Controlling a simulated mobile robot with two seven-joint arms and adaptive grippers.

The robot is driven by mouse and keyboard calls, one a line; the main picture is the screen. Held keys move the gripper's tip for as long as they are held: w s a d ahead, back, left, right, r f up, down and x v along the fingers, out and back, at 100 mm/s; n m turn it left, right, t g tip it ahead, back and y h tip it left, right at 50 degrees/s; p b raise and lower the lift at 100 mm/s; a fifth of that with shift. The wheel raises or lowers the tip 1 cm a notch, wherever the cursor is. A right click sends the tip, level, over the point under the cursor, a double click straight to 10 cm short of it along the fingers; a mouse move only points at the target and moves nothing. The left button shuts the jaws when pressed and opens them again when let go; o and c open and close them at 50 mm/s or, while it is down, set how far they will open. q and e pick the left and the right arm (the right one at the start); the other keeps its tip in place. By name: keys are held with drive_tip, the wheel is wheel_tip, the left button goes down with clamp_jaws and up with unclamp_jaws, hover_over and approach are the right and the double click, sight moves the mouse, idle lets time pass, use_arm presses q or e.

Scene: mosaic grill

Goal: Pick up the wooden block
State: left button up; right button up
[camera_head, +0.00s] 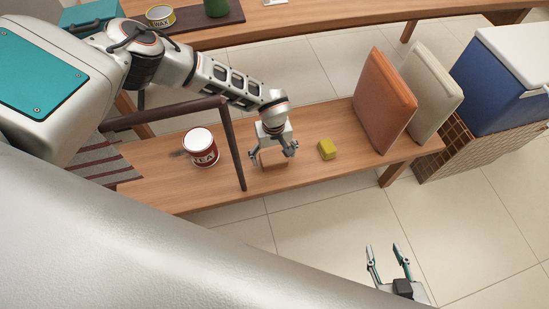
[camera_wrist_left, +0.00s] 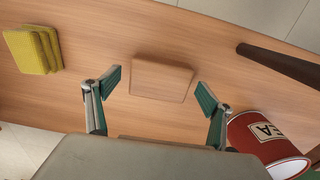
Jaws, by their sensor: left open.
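The wooden block (camera_head: 273,161) lies on the wooden bench (camera_head: 180,190), partly hidden by my left gripper in the head view. In the left wrist view the block (camera_wrist_left: 161,78) is a flat, square, light-brown piece, close in colour to the bench. My left gripper (camera_head: 274,155) points down over it. In the left wrist view its open fingers (camera_wrist_left: 158,86) show on either side of the block, with a gap to each side. My right gripper (camera_head: 383,248) is open and empty at the lower right, over the tiled floor.
A red and white tea tin (camera_head: 201,150) stands left of the block, and a yellow sponge (camera_head: 326,149) lies to its right. A dark armrest (camera_head: 234,150) rises between tin and gripper. Orange (camera_head: 384,105) and beige (camera_head: 430,90) cushions stand at the bench's right end.

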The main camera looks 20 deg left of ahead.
use_arm(q)
drive_tip(key=shift+f, duration=0.55)
drive_tip(key=shift+r, duration=0.15)
drive_tip(key=c, duration=1.3)
drive_tip(key=shift+o, duration=0.2)
drive_tip(key=shift+r, duration=0.15)
